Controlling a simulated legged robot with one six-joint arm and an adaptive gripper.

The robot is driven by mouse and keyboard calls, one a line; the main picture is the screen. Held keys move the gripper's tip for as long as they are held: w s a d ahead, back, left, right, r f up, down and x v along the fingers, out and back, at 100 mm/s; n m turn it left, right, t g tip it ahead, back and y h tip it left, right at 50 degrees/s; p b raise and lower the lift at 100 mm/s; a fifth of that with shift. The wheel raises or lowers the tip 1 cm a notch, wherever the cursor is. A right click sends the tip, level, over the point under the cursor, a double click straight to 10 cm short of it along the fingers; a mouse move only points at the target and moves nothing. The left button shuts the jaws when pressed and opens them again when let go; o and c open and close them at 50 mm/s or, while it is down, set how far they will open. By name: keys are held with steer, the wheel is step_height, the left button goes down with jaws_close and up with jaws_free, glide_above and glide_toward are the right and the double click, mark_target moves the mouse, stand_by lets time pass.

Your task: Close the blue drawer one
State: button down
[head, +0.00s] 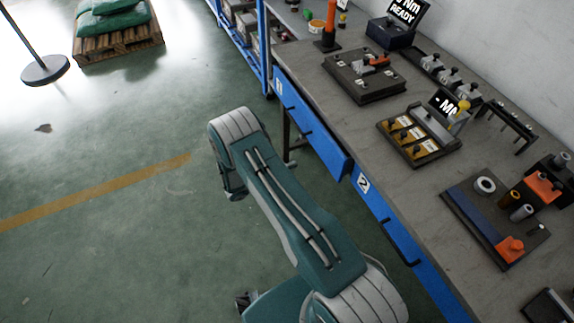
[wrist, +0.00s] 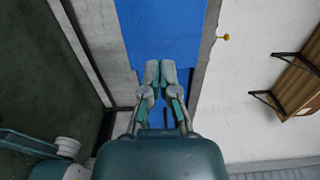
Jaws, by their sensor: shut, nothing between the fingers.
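The blue drawer one (head: 310,125), marked with a white "1" label, is under the near edge of the workbench in the head view. Its front stands out from the bench edge, so it looks partly open. In the wrist view a broad blue panel (wrist: 158,30) fills the top middle; it is likely part of this drawer. My gripper (wrist: 160,72) is shut and empty, with its fingertips overlapping the lower edge of that panel. I cannot tell whether they touch it. In the head view my gripper is not clearly visible.
The grey bench top (head: 395,165) carries a torque display (head: 392,32), a dark fixture plate (head: 364,75), a yellow-block fixture (head: 418,135) and a tray of parts (head: 495,215). Open green floor lies left; a pallet (head: 118,42) stands far back.

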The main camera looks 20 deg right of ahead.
mark_target(326, 152)
steer(key=d, duration=0.9)
steer(key=shift+w+d+f, duration=0.1)
steer(key=shift+d, duration=0.5)
steer(key=shift+w+d, duration=0.15)
steer(key=shift+d, duration=2.6)
steer(key=a, duration=1.4)
steer(key=shift+s, duration=0.2)
